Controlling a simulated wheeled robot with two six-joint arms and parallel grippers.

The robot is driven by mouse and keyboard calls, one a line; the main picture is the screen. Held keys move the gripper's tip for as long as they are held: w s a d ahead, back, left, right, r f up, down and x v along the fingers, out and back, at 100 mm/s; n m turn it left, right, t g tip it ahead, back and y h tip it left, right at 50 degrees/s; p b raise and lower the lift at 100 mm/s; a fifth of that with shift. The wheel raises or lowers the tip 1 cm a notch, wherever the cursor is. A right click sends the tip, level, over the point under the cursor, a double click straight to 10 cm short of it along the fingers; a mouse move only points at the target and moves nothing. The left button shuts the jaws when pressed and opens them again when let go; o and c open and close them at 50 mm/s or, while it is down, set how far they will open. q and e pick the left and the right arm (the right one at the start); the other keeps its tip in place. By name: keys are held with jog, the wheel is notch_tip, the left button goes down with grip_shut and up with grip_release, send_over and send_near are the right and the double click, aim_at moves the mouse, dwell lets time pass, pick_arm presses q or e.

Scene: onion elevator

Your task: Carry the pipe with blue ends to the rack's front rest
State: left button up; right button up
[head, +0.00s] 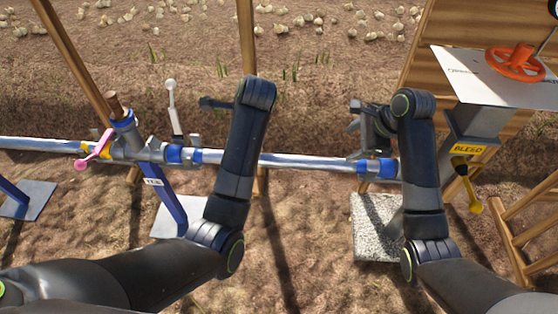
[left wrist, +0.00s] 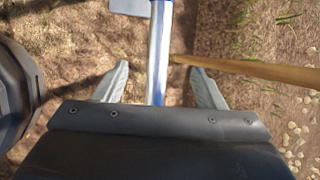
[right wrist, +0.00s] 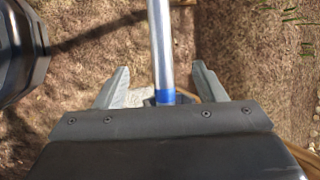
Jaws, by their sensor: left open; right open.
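The pipe with blue ends (head: 300,163) lies level across the middle of the head view. It is bare metal, with a blue band near the grey fitting on the left and another at its right end. In the left wrist view the pipe (left wrist: 157,65) runs between the open fingers. My right gripper (head: 356,117) is open over its right end. In the right wrist view the pipe (right wrist: 161,45) and its blue end lie between the fingers. I see no contact. I cannot identify the front rest.
A blue post (head: 166,200) stands under the left fitting, with a pink lever (head: 95,149) and a white lever (head: 171,95) near it. A bleed stand with an orange wheel (head: 515,62) and a wooden frame (head: 515,240) are at right. A pale slab (head: 372,235) lies below.

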aim_at(322, 161)
jog(key=shift+f, duration=0.1)
pick_arm(q)
jog(key=x, duration=1.7)
jog(key=shift+w+a+f, duration=0.1)
jog(key=shift+a+f, duration=0.05)
jog(key=shift+f, duration=0.05)
pick_arm(e)
jog(key=x, duration=1.7)
jog(key=shift+w+a, duration=0.1)
jog(key=shift+a, duration=0.1)
pick_arm(q)
grip_shut()
pick_arm(e)
grip_shut()
